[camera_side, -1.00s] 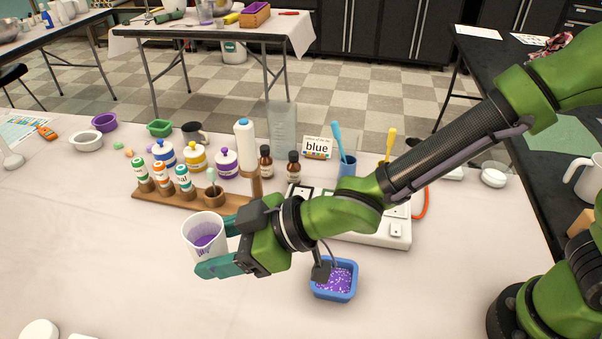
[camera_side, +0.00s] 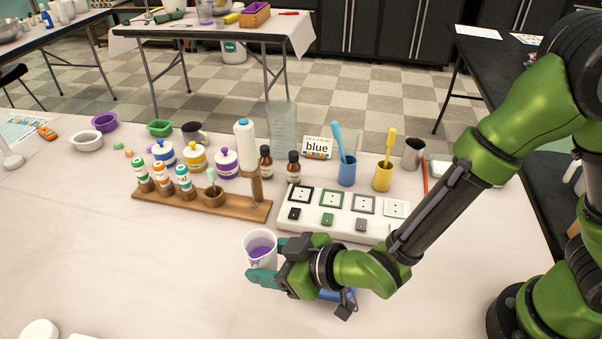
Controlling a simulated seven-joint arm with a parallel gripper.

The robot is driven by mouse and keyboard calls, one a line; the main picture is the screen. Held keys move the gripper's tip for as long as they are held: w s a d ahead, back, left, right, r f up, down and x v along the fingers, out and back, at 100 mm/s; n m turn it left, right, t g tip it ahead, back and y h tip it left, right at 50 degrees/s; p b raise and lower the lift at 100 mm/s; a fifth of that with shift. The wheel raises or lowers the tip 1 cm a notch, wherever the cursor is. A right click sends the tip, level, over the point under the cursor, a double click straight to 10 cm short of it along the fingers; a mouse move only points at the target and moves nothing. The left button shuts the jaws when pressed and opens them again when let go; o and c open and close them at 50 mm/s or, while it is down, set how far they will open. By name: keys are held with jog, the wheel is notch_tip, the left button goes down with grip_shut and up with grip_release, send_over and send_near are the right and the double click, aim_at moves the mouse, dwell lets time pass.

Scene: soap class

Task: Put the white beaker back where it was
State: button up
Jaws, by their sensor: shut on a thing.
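The white beaker (camera_side: 260,240) holds purple liquid and stands nearly upright in my gripper (camera_side: 266,258). My gripper's teal fingers are shut around the beaker, at the front middle of the table. I cannot tell whether the beaker's base touches the tabletop or is a little above it.
A wooden rack (camera_side: 235,209) with tubes stands behind and left of the beaker. A white panel (camera_side: 340,228) with sockets and switches lies behind my wrist. Blue (camera_side: 346,172) and yellow (camera_side: 382,177) cups stand behind it.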

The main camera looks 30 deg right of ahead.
aim_at(274, 291)
jog(key=shift+f, duration=2.9)
jog(key=shift+f, duration=0.2)
jog(key=o, duration=1.2)
jog(key=shift+o, duration=0.2)
jog(key=shift+r, duration=0.15)
